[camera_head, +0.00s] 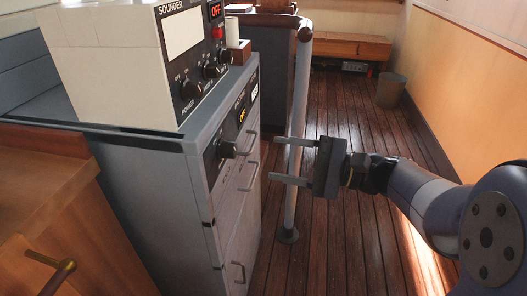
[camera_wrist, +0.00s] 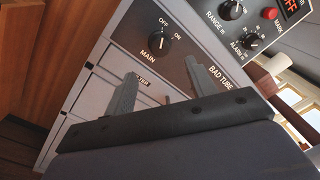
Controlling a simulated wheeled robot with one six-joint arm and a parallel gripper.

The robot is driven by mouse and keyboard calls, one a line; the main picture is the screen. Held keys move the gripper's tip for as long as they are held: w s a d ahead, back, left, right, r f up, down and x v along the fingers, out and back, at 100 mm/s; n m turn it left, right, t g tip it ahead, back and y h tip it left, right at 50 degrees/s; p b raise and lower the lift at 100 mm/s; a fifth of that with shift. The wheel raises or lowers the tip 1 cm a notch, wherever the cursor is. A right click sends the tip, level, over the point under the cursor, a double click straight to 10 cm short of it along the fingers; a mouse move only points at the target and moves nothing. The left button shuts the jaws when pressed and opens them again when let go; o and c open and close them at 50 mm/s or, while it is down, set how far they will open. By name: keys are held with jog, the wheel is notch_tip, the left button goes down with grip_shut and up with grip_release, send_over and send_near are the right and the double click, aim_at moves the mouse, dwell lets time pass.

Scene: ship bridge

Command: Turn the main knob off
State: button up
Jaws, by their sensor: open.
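The main knob (camera_head: 228,149) is a dark round knob on the black panel strip along the top of the grey cabinet (camera_head: 190,165). In the wrist view the knob (camera_wrist: 154,41) has the label MAIN below it, OFF at its upper left and ON at its right. I cannot tell surely which label its pointer faces. My gripper (camera_head: 273,160) is open and empty, to the right of the cabinet front and apart from the knob. In the wrist view both fingers (camera_wrist: 160,82) point up toward the panel, below the knob.
A sounder unit (camera_head: 120,55) with several knobs and a red OFF display stands on the cabinet. A grey post (camera_head: 292,190) rises behind my gripper's fingers. Drawer handles (camera_head: 250,175) stick out below the panel. The wooden floor (camera_head: 345,120) to the right is clear; a bin (camera_head: 391,90) stands far back.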

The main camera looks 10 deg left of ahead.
aim_at(236, 151)
jog(key=shift+s+d+f, duration=0.1)
jog(key=shift+d, duration=0.95)
jog(key=shift+a, duration=0.1)
jog(key=a, duration=0.3)
jog(key=a+b, duration=0.1)
jog(key=a, duration=0.3)
jog(key=w+a, duration=0.1)
jog(key=a, duration=0.2)
jog(key=shift+a+r, duration=0.25)
jog(key=shift+a, duration=0.1)
